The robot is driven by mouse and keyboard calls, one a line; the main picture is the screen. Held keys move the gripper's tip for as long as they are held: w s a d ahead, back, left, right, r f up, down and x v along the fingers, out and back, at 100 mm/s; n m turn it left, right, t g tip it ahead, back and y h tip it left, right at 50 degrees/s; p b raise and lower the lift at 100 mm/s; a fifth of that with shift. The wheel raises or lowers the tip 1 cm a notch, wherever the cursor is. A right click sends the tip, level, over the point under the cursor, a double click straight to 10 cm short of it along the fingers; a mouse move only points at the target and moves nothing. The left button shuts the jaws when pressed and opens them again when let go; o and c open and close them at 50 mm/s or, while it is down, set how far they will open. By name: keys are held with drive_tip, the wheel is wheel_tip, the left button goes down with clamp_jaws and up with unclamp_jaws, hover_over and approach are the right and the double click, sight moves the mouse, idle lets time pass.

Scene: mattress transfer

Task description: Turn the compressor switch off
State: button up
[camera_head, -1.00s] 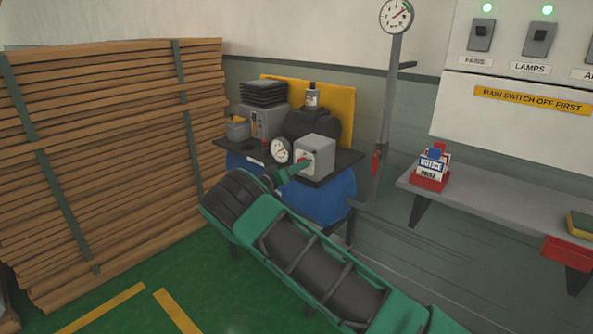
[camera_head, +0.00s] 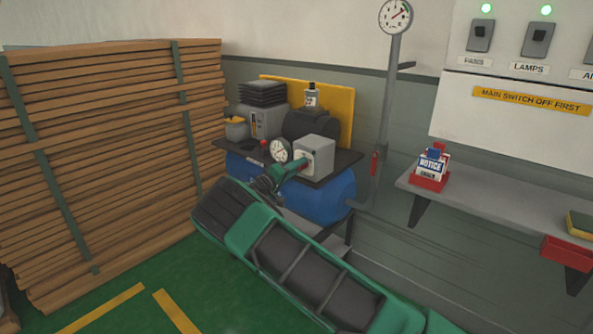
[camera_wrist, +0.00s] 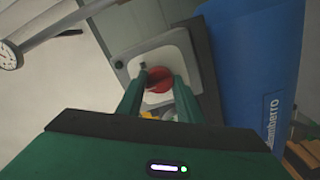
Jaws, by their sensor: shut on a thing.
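The compressor (camera_head: 330,199) has a blue tank with a dark top plate. A grey switch box (camera_head: 314,149) stands on the plate and carries a red rotary knob, which shows in the wrist view (camera_wrist: 159,80). My gripper (camera_head: 303,162) reaches the front of the box. In the wrist view its two green fingers (camera_wrist: 158,84) are closed around the red knob. The head view hides most of the knob behind the fingers. A round gauge (camera_head: 281,150) sits just left of the box.
Stacked planks (camera_head: 110,160) stand at the left. A grey shelf (camera_head: 500,205) at the right holds a red holder with notice cards (camera_head: 431,168). A wall panel (camera_head: 515,70) has FANS and LAMPS switches with green lights. A pipe (camera_head: 388,105) with a red-handled valve rises behind the compressor.

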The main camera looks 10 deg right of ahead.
drive_tip(key=shift+w+a, duration=0.15)
drive_tip(key=shift+a, duration=0.1)
drive_tip(key=o, duration=1)
drive_tip(key=shift+f, duration=0.15)
drive_tip(key=shift+o, duration=0.4)
drive_tip(key=shift+d, duration=0.1)
drive_tip(key=v, duration=1.1)
drive_tip(key=shift+d, duration=0.15)
